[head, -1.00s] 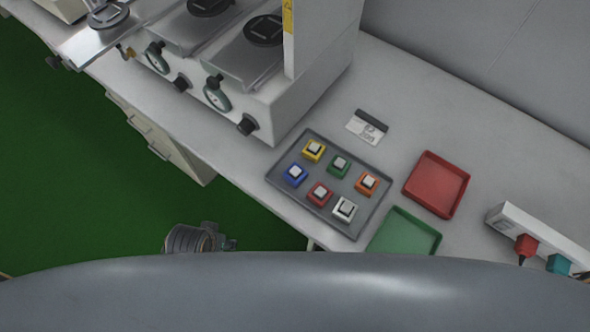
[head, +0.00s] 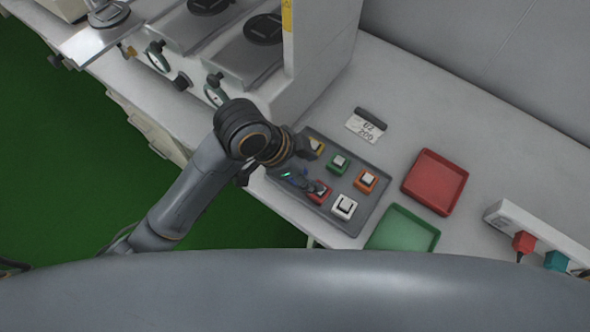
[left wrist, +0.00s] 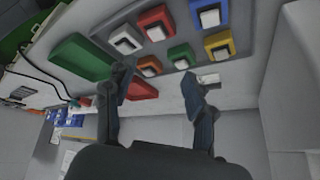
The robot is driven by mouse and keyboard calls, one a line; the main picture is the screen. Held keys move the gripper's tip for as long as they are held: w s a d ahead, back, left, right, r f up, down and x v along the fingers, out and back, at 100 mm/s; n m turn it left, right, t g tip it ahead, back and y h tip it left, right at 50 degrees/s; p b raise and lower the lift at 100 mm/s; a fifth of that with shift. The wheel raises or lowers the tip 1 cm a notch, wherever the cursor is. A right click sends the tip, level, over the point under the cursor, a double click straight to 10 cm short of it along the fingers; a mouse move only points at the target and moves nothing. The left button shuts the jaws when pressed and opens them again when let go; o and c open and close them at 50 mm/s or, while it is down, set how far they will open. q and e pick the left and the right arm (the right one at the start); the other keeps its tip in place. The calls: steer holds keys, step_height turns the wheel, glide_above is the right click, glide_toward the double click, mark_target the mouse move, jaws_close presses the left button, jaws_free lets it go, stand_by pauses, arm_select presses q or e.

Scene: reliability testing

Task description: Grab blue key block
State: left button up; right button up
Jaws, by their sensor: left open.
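The blue key block (left wrist: 208,13) has a white key top and sits in the grey tray (head: 352,229), at the top of the left wrist view. In the head view it is mostly hidden under my left gripper (head: 306,168). That gripper is over the left part of the tray, with its fingers spread. In the left wrist view the fingers of the left gripper (left wrist: 160,92) are wide apart with no block between them. The blue block lies beyond the fingertips. My right gripper is not in view.
Yellow (left wrist: 220,45), green (head: 338,164), orange (head: 366,181), red (head: 320,193) and white (head: 344,207) blocks share the tray. A red tray (head: 434,182) and a green tray (head: 403,229) stand to the right. A white machine (head: 300,95) stands close behind my left arm.

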arm_select(q)
steer(key=w+a+r+m+g+y, duration=0.2)
steer(key=w+a+r+m+y, duration=0.25)
steer(key=m, duration=0.55)
steer(key=shift+y, duration=0.65)
steer(key=f, duration=0.2)
steer(key=d+f, duration=0.1)
steer(key=f, duration=0.5)
steer(key=shift+w+d+f, duration=0.15)
steer(key=shift+w+d, duration=0.05)
steer(key=shift+w, duration=0.2)
steer(key=shift+s+f+p, duration=0.2)
steer(key=shift+f+p, duration=0.25)
steer(key=shift+f, duration=2.25)
steer(key=c, duration=1)
steer(key=shift+o, duration=0.2)
steer(key=shift+r, duration=0.15)
